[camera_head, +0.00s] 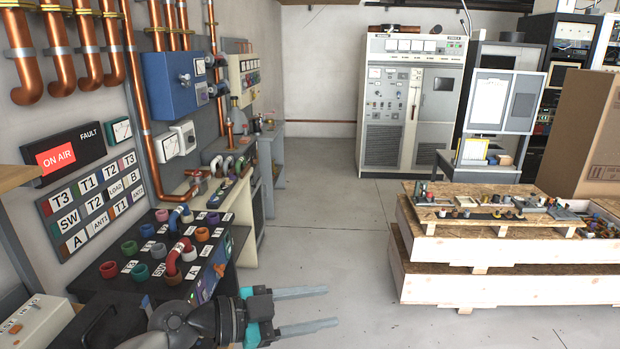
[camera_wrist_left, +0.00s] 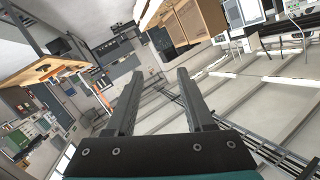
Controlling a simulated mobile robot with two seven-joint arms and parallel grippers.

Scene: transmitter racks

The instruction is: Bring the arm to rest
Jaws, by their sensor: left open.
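My left gripper (camera_head: 308,309) comes in from the bottom left in the head view, in front of the black patch table (camera_head: 135,245). Its two grey fingers point right and stand apart, with bare floor behind them. In the left wrist view the gripper (camera_wrist_left: 160,97) also shows two parallel fingers with a clear gap and nothing between them. The wrist view is tilted and looks out over the room. My right gripper is in neither view.
The patch table carries several coloured sockets and a red U-link (camera_head: 180,256). A wooden crate (camera_head: 440,287) with parts on top stands at the right. A grey transmitter cabinet (camera_head: 408,105) stands at the back. The floor (camera_head: 320,215) between is clear.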

